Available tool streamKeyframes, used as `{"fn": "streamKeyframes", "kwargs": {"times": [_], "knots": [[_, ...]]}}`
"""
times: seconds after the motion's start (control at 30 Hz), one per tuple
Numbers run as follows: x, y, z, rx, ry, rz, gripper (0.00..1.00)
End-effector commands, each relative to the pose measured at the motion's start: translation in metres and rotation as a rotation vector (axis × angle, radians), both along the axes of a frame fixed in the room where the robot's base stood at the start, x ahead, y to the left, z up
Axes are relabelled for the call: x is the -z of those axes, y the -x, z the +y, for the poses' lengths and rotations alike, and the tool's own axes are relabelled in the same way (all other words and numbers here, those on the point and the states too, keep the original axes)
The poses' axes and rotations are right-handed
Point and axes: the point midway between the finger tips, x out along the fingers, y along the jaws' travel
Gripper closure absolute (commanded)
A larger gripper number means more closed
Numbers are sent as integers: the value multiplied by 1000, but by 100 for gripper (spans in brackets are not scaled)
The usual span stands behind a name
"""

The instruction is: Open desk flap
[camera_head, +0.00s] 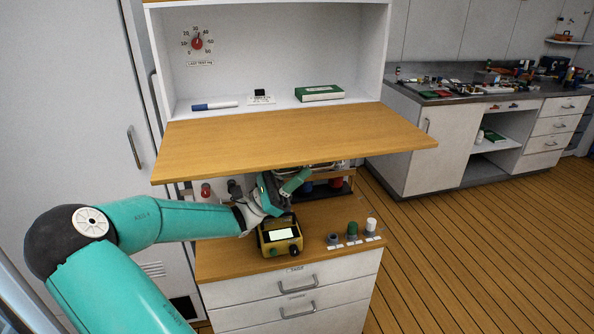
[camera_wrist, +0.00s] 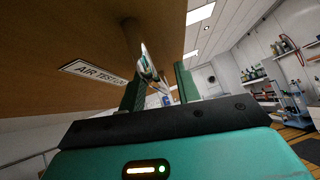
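The desk flap (camera_head: 290,140) is a wooden board standing out from the white cabinet, raised and roughly level, its near edge tilted a little down. My gripper (camera_head: 282,190) is under the flap, above the desk top. In the wrist view the flap's brown underside (camera_wrist: 70,40) fills the upper left, with a label reading "AIR TEST" (camera_wrist: 92,72). A round post with a shiny end (camera_wrist: 148,62) sticks out from the underside toward my gripper (camera_wrist: 160,88). The two green fingers stand apart, with the shiny end showing between them. I cannot tell whether they touch it.
A yellow box with a screen (camera_head: 280,236) stands on the lower desk top (camera_head: 230,262), close under my gripper. Green and white knobs (camera_head: 360,230) are to its right. A blue marker (camera_head: 214,106) and a green box (camera_head: 319,93) lie on the shelf. Floor at right is clear.

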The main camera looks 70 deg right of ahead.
Motion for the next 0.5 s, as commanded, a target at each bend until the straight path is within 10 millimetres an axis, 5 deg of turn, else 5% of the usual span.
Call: {"fn": "streamKeyframes", "kwargs": {"times": [0.07, 0.23, 0.5], "knots": [[0, 0, 0, 0, 0, 0, 68], [0, 0, 0, 0, 0, 0, 99], [-2, 0, 1, -1, -6, 2, 100]]}}
